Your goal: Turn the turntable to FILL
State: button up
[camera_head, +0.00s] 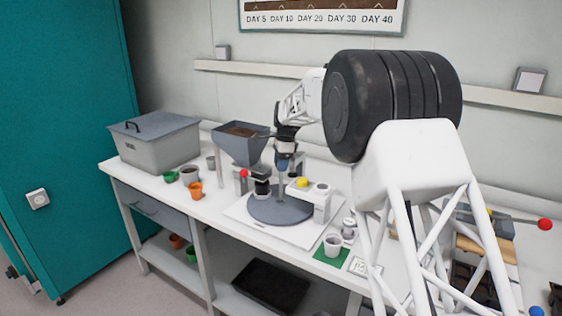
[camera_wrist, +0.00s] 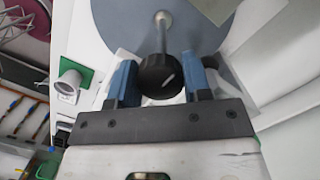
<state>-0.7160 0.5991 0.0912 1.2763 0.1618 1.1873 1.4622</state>
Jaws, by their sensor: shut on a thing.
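The turntable (camera_head: 278,211) is a grey round disc on a white base plate, with an upright post (camera_head: 281,184) at its middle. In the wrist view the disc (camera_wrist: 115,22) fills the top, and its metal post (camera_wrist: 163,30) ends in a black knob (camera_wrist: 160,76) with a white mark. My gripper (camera_head: 284,164) is over the post. In the wrist view its two blue fingers (camera_wrist: 160,82) are on either side of the knob, shut on it. Contact with the knob is hard to see. I cannot read any FILL mark.
A grey hopper (camera_head: 242,143) with brown fill stands behind the disc, with a red ball (camera_head: 244,173) below it. A white unit (camera_head: 322,204) stands right of the disc. A white cup (camera_head: 333,242) is on a green mat (camera_head: 326,256). Small pots and a lidded grey bin (camera_head: 158,145) are at left.

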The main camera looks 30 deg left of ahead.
jog(key=o, duration=0.6)
jog(key=shift+r, duration=0.1)
jog(key=shift+r, duration=3.4)
